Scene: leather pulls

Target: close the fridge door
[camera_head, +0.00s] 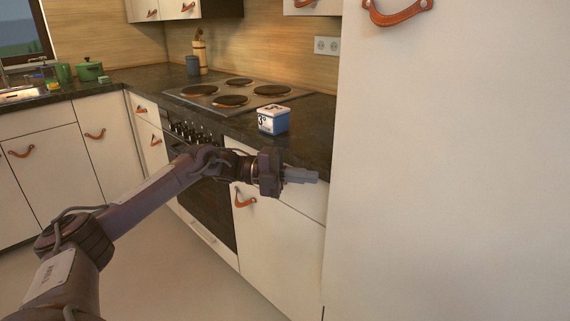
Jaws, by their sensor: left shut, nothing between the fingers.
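A tall white door panel (450,170) fills the right side of the view, with a brown leather pull (397,10) at its top. It appears to be the fridge door; its hinge side and any gap behind it do not show, so I cannot tell how far open it is. My left gripper (314,177) is shut and empty. It points right, its tips just left of the panel's left edge in the picture; I cannot tell whether they touch it. My right gripper is out of view.
A dark countertop (312,130) runs behind my left gripper, with a blue and white box (273,120) on it. A stove (235,93) sits farther back. White lower cabinets (275,245) with leather pulls stand below. The floor (190,285) in front is clear.

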